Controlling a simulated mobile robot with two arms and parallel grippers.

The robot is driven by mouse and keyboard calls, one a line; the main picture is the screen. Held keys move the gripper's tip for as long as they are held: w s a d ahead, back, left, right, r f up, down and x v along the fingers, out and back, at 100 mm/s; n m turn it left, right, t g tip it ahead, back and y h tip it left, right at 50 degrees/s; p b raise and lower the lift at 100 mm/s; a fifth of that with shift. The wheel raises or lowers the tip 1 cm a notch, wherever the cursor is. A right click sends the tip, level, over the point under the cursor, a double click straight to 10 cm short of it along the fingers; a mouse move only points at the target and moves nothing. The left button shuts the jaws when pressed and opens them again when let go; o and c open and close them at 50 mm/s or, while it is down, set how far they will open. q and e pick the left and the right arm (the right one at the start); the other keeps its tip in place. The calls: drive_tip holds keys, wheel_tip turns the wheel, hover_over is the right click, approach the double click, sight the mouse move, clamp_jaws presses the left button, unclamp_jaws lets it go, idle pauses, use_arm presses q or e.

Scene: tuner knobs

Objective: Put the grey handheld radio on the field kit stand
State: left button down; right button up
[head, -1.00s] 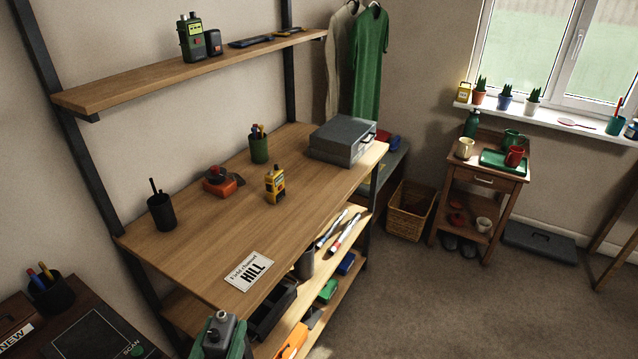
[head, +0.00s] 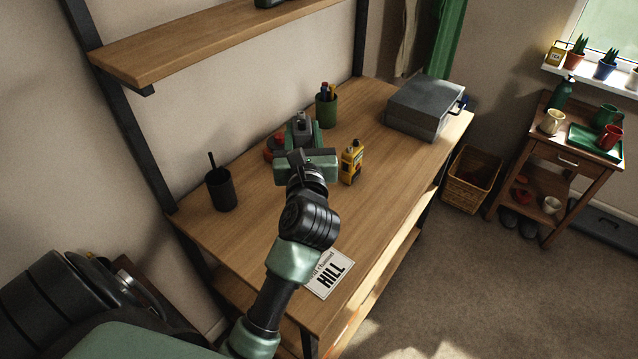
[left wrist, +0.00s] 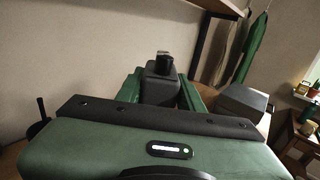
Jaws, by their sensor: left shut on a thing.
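My left gripper (head: 303,142) is shut on the grey handheld radio (head: 301,122), seen over the back half of the workbench. In the left wrist view the radio (left wrist: 160,88) sits upright between the green fingers, its dark knob on top; its lower part is hidden. A red-orange piece with a dark body (head: 273,148) stands just left of the gripper and is partly covered by it. I cannot tell whether this is the field kit stand. Whether the radio touches anything below is hidden. My right gripper is not in view.
A yellow handheld radio (head: 352,162) stands close to the right of the gripper. A green pen cup (head: 326,110) is behind, a black cup (head: 221,190) to the left, and a grey case (head: 424,108) at the right end. The wooden shelf (head: 200,50) runs above. The bench's right front is clear.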

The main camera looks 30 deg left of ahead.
use_arm(q)
drive_tip(key=shift+w+a+r+n+g+y, duration=0.15)
drive_tip(key=shift+w+a+r+y, duration=0.1)
drive_tip(key=shift+w+r, duration=0.25)
drive_tip(key=shift+w+a+r+n+g+y, duration=0.15)
drive_tip(key=shift+w+a+r, duration=0.1)
drive_tip(key=shift+w, duration=0.35)
drive_tip(key=shift+w+a+f, duration=0.15)
drive_tip(key=shift+w+f, duration=0.05)
drive_tip(key=shift+w, duration=0.05)
wheel_tip(320, 180, down, 20)
drive_tip(key=b, duration=0.3)
drive_tip(key=shift+a+r, duration=0.15)
drive_tip(key=shift+r, duration=0.1)
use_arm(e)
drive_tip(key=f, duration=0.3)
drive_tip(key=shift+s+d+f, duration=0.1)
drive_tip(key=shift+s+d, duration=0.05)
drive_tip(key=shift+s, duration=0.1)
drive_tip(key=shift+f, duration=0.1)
use_arm(q)
drive_tip(key=shift+f+b, duration=0.2)
drive_tip(key=shift+b, duration=0.2)
drive_tip(key=c, duration=0.9)
unclamp_jaws()
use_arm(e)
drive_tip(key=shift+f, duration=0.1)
